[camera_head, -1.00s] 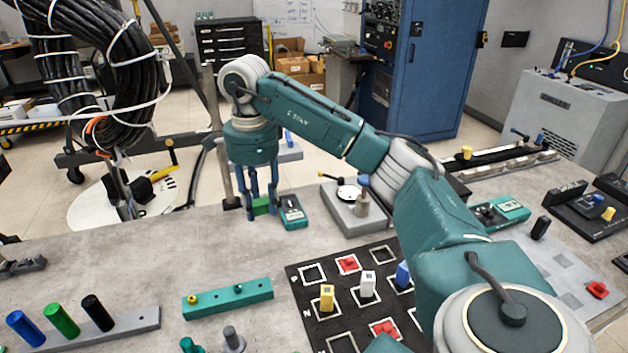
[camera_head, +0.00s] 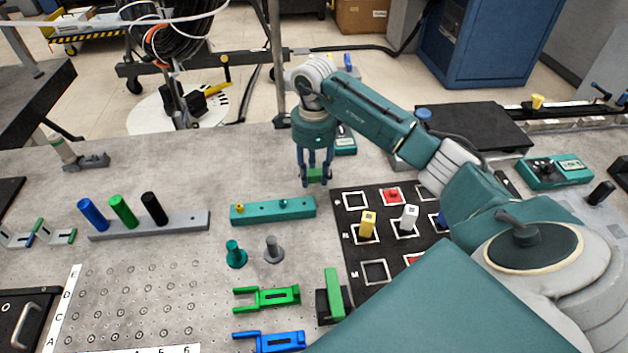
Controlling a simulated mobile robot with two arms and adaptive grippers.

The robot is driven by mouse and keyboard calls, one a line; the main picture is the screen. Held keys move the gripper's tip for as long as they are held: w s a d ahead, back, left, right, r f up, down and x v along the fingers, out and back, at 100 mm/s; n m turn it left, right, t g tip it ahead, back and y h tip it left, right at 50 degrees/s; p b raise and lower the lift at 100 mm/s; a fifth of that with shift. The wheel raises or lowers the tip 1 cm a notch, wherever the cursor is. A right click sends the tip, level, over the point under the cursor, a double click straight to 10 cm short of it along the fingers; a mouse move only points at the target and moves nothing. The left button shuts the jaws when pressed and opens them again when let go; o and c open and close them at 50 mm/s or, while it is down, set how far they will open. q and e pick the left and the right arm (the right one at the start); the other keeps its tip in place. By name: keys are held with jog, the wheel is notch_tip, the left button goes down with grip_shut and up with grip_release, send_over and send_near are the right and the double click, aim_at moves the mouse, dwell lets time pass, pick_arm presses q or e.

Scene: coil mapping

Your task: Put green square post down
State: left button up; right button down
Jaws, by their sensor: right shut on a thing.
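My right gripper (camera_head: 315,180) points down near the far edge of the table. It is shut on the green square post (camera_head: 317,175), a small green block that shows between its fingers. I cannot tell whether the post touches the table. A black board (camera_head: 340,219) with white square outlines lies nearer and to the right. It bears a yellow post (camera_head: 367,224), a white post (camera_head: 408,218) and a red piece (camera_head: 391,194). My arm hides the board's right part. My left gripper is not in view.
A teal bar (camera_head: 272,210) lies just nearer than my right gripper. Left of it, a grey rack (camera_head: 185,224) holds blue, green and black cylinders. Green and blue forked parts (camera_head: 266,298) lie in front. The grey table (camera_head: 250,165) is bare left of the gripper.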

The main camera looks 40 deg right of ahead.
aim_at(314, 182)
jog(key=shift+f, duration=1.7)
jog(key=shift+f, duration=0.2)
jog(key=c, duration=1.5)
grip_release()
jog(key=shift+c, duration=0.2)
